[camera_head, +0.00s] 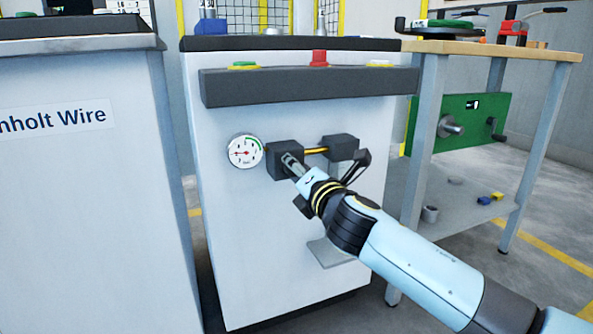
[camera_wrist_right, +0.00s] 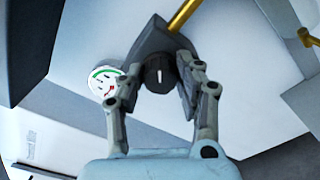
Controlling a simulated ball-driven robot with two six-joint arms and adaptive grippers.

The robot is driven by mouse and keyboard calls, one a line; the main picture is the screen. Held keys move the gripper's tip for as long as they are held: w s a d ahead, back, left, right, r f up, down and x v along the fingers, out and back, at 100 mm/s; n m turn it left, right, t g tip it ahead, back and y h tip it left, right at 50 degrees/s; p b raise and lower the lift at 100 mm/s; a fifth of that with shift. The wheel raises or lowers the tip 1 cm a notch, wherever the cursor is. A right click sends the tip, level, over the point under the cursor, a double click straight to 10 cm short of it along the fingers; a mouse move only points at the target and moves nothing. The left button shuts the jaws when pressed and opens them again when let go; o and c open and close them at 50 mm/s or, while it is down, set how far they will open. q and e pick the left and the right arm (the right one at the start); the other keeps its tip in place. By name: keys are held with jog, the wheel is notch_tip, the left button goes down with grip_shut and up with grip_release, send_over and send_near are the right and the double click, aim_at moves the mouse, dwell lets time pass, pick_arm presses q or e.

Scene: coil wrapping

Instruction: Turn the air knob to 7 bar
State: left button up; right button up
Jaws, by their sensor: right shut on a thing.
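The air knob (camera_wrist_right: 160,74) is a dark round knob with a white mark, on a dark block (camera_head: 284,157) on the front of the white cabinet. My right gripper (camera_wrist_right: 158,82) is shut on the knob, one finger on each side. In the head view my right gripper (camera_head: 293,163) reaches the block from the lower right and hides the knob. A round pressure gauge (camera_head: 245,151) with a green arc and a red needle sits left of the block. It also shows in the wrist view (camera_wrist_right: 103,82). Its numbers are too small to read. My left gripper is out of view.
A yellow pipe (camera_head: 316,150) joins the block to a second dark block (camera_head: 340,147) on the right. A dark panel with green, red (camera_head: 319,58) and white buttons runs above. A workbench (camera_head: 500,48) stands at right, a grey cabinet (camera_head: 85,190) at left.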

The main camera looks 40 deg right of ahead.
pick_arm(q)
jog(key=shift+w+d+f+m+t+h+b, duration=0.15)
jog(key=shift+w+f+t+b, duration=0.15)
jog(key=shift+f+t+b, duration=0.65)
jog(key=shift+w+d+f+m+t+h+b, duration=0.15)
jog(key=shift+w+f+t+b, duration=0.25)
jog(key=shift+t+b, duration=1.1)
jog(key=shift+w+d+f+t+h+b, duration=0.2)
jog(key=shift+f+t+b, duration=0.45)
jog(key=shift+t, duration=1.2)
pick_arm(e)
jog(key=shift+w+a+f+m, duration=0.1)
jog(key=shift+m, duration=8.5)
jog(key=shift+a+m, duration=0.1)
jog(key=shift+m, duration=8.5)
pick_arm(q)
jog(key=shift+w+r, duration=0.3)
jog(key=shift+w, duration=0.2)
pick_arm(e)
jog(key=o, duration=1.1)
jog(key=shift+w+f, duration=0.1)
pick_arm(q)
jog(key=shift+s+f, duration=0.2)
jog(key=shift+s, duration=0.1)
pick_arm(e)
jog(key=shift+o, duration=0.2)
